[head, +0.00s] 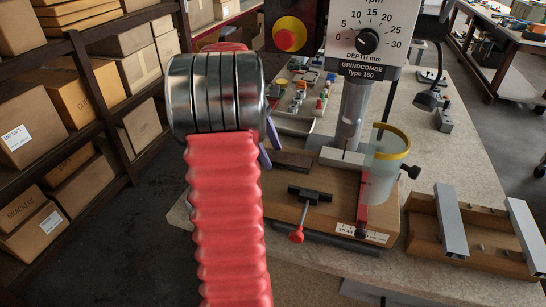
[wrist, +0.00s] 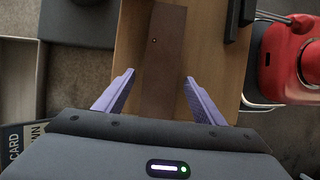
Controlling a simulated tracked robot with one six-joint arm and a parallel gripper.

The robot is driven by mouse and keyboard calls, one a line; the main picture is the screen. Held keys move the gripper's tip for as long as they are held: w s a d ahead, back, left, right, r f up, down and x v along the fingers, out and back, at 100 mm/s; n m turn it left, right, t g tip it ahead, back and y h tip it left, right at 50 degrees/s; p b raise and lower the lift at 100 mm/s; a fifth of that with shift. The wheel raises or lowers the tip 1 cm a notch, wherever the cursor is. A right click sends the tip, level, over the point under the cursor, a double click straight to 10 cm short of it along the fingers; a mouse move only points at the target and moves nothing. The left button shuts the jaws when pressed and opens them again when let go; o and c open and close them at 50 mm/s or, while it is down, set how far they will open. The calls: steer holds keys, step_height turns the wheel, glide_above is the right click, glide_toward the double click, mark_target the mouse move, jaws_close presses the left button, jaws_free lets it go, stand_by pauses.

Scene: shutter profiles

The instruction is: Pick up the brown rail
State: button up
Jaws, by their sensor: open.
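The brown rail (wrist: 164,45) is a flat dark brown strip with a small hole, lying on a lighter wooden board (wrist: 132,30). In the wrist view it runs from the top edge down between the two purple fingers of my gripper (wrist: 159,77). The fingers are apart, with a gap on each side of the rail; its near end is hidden by the gripper body. In the head view the rail (head: 292,161) shows partly beside the machine's base, and my gripper (head: 268,146) is mostly hidden behind my red arm.
A drill press (head: 364,70) stands behind the board, with a black clamp with a red handle (head: 309,195) and a clear yellow-rimmed guard (head: 385,165). To the right, a wooden tray (head: 425,240) holds silver profiles (head: 451,222). Shelves with cardboard boxes (head: 88,92) stand left.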

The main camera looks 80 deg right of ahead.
mark_target(274, 155)
steer(key=c, duration=1.2)
steer(key=shift+r, duration=0.5)
steer(key=v, duration=0.2)
steer(key=shift+r, duration=0.4)
steer(key=w, duration=0.5)
steer(key=w+d, duration=0.1)
steer(key=w, duration=1.1)
steer(key=shift+w+d, duration=0.1)
steer(key=shift+d, duration=0.2)
